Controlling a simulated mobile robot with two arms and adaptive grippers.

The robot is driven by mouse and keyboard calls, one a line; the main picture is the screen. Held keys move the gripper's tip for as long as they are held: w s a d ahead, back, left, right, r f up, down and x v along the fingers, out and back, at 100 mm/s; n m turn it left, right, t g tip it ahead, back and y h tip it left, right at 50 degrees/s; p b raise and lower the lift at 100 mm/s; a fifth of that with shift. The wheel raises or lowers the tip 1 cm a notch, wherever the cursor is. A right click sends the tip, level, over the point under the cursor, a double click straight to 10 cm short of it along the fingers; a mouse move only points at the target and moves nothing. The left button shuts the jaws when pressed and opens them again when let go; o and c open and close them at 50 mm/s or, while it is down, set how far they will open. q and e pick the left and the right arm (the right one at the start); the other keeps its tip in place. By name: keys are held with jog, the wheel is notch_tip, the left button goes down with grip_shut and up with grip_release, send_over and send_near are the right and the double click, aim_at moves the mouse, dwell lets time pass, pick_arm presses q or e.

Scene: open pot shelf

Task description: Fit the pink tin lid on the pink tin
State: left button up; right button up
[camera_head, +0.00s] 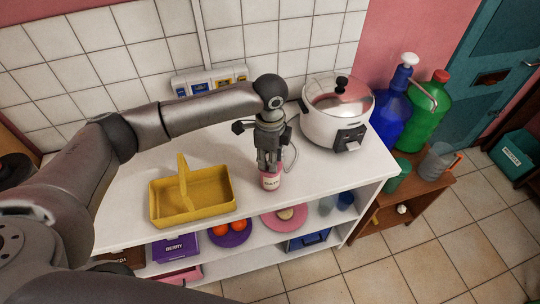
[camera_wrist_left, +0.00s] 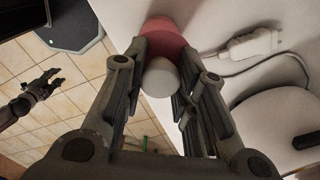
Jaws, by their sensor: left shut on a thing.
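The pink tin (camera_head: 270,181), with a pale label, stands upright on the white shelf top below my left gripper. My left gripper (camera_head: 269,164) points down over the tin and is shut on a pale round knob (camera_wrist_left: 160,78), seen between its fingers in the left wrist view. The knob appears to belong to the pink tin lid; pink (camera_wrist_left: 163,38) shows just behind it. The fingers hide the seam, so I cannot tell whether lid and tin touch. My right gripper (camera_wrist_left: 54,80) shows small in the left wrist view, over the floor, fingers apart and empty.
A yellow basket (camera_head: 204,203) stands left of the tin. A white cooker (camera_head: 325,128) stands behind right, its cable near my gripper. Blue (camera_head: 391,118) and green (camera_head: 425,117) bottles stand on a brown side table. The lower shelf holds a purple plate (camera_head: 231,238) and a pink plate (camera_head: 285,222).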

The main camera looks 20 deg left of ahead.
pick_arm(q)
jog(key=o, duration=1)
jog(key=shift+f, duration=0.1)
jog(key=shift+o, duration=0.5)
notch_tip(320, 180, up, 12)
